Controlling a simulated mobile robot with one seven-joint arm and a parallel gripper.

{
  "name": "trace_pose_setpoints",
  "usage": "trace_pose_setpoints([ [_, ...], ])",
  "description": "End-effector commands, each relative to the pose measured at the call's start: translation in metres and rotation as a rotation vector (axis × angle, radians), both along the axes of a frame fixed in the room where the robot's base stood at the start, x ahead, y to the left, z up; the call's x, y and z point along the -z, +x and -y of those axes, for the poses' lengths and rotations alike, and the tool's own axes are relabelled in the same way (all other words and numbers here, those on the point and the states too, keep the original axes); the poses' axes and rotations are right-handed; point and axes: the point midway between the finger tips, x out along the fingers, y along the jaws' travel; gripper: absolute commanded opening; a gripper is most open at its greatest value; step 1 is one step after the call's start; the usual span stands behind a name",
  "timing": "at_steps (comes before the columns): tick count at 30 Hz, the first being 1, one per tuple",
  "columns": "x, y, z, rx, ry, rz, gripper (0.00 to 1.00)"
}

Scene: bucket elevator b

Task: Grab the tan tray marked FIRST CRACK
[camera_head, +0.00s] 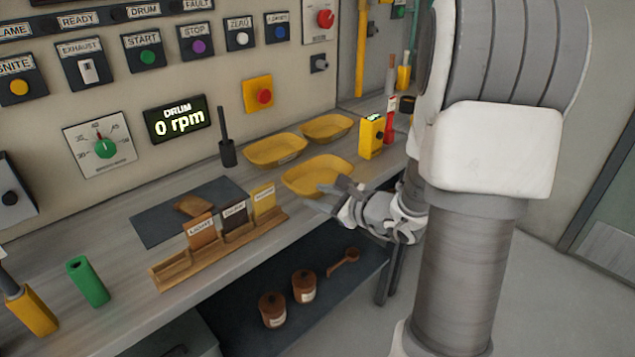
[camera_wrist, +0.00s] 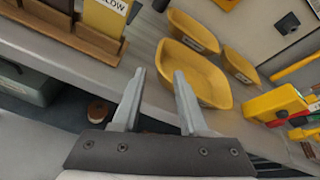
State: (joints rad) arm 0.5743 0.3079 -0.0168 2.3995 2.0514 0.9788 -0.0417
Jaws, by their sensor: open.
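Three shallow yellow-tan trays stand on the bench: a near tray (camera_head: 308,180), a back left tray (camera_head: 272,151) and a back right tray (camera_head: 326,128). The words on their labels are too small to read, so I cannot tell which says FIRST CRACK. My gripper (camera_head: 335,196) is open and empty at the front edge of the near tray. In the wrist view my open fingers (camera_wrist: 160,72) point at the near tray (camera_wrist: 195,78), with the left tray (camera_wrist: 193,30) and right tray (camera_wrist: 241,66) behind it. I cannot tell whether they touch it.
A wooden card rack (camera_head: 222,248) stands left of the trays, by a dark mat (camera_head: 160,222). A black-handled tool (camera_head: 227,150) is left of the trays, and a yellow meter (camera_head: 371,138) right. A panel wall rises behind. A lower shelf (camera_head: 325,285) holds two brown jars.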

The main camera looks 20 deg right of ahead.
Motion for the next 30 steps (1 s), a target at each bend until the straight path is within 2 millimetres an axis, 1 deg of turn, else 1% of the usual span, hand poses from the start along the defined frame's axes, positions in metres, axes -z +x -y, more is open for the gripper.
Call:
trace_pose_setpoints([
  [1, 0.005, 0.008, -0.003, -0.003, 0.000, -0.002, 0.43],
  [3, 0.008, 0.017, -0.006, -0.002, 0.001, 0.000, 0.43],
  [11, 0.014, 0.034, -0.010, -0.001, 0.000, -0.001, 0.43],
  [15, 0.023, 0.054, -0.016, -0.003, 0.001, -0.001, 0.43],
  [18, 0.026, 0.065, -0.019, -0.002, 0.001, 0.000, 0.43],
  [22, 0.028, 0.072, -0.021, -0.002, 0.000, -0.001, 0.43],
  [28, 0.028, 0.072, -0.021, -0.001, 0.000, -0.001, 0.43],
  [30, 0.028, 0.072, -0.021, -0.001, 0.000, -0.001, 0.30],
])
